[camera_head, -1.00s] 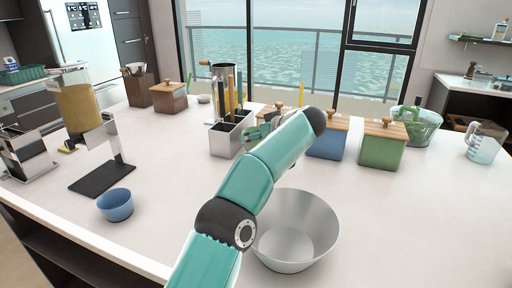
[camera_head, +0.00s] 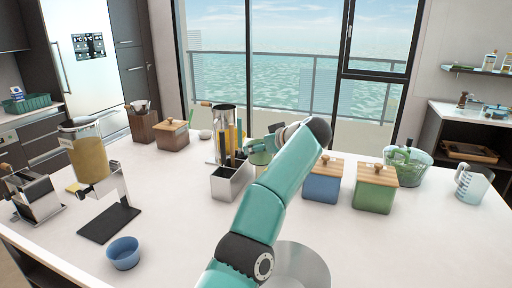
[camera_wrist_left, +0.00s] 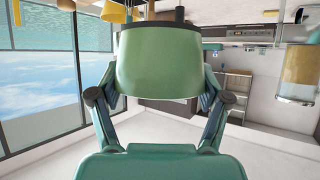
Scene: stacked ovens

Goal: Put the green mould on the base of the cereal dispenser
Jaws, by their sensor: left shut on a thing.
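The green mould (camera_wrist_left: 160,62) fills the middle of the left wrist view, cup-shaped, with a dark edge at the top of the picture. My left gripper (camera_wrist_left: 158,100) is shut on its sides. In the head view the mould (camera_head: 260,157) shows only in part, behind my arm and above the counter near the utensil holder. The cereal dispenser (camera_head: 91,160) stands at the left, with an amber-filled canister on a metal stand. Its dark flat base (camera_head: 108,224) lies bare on the counter. My right gripper is not in view.
A blue bowl (camera_head: 123,253) sits just in front of the dispenser base. A metal bowl (camera_head: 303,262) is partly behind my arm. A grey utensil holder (camera_head: 231,182) stands between mould and dispenser. Blue (camera_head: 322,187) and green (camera_head: 374,195) lidded boxes stand right of my arm.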

